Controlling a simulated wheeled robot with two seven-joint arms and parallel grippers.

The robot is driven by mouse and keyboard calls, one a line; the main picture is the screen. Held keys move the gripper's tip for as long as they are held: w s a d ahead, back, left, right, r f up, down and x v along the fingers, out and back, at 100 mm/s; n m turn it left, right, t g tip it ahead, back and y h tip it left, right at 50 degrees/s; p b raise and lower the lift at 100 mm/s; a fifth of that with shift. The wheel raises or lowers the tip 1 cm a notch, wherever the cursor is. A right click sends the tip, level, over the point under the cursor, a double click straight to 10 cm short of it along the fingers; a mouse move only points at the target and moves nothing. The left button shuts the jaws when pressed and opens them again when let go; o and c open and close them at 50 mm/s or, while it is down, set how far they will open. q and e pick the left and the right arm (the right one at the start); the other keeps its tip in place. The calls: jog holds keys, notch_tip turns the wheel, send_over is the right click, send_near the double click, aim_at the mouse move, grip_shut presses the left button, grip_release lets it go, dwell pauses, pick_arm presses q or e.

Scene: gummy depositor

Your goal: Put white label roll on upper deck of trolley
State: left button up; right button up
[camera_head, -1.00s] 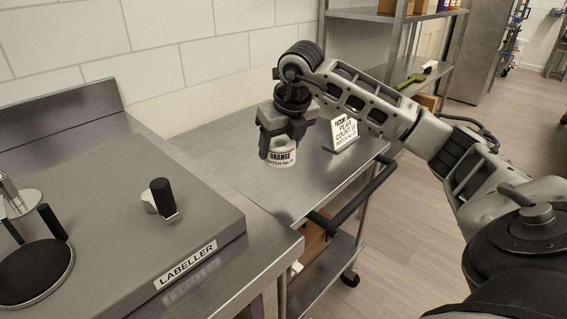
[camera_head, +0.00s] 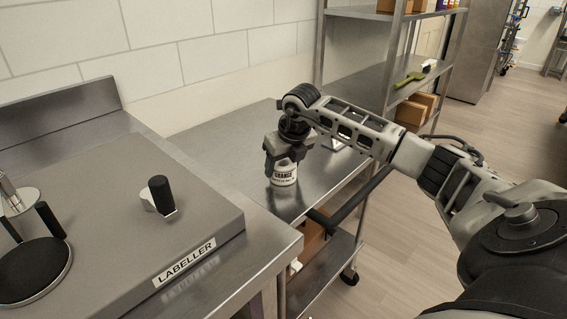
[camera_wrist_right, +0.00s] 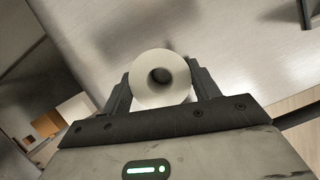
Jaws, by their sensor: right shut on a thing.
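The white label roll (camera_head: 284,175), marked ORANGE on its side, is upright between the fingers of my right gripper (camera_head: 282,168). The gripper is shut on it, pointing down. In the right wrist view the roll (camera_wrist_right: 160,78) shows from above with its dark core hole, a finger on each side. The roll is at or just above the steel upper deck of the trolley (camera_head: 235,150); I cannot tell if it touches. My left gripper is not in view.
The labeller (camera_head: 110,200) stands on the bench at left. A card on the deck is mostly hidden behind my right arm. A push handle (camera_head: 350,205) runs along the trolley's right end, and cartons (camera_head: 310,240) sit on its lower deck. Shelving (camera_head: 385,75) stands behind.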

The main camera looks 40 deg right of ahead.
jog(key=shift+f, duration=0.2)
jog(key=o, duration=1.4)
jog(key=shift+r, duration=0.1)
jog(key=shift+r, duration=0.2)
jog(key=v, duration=1.1)
jog(key=shift+s+r+p, duration=0.1)
jog(key=shift+r+p, duration=0.25)
jog(key=shift+r, duration=0.05)
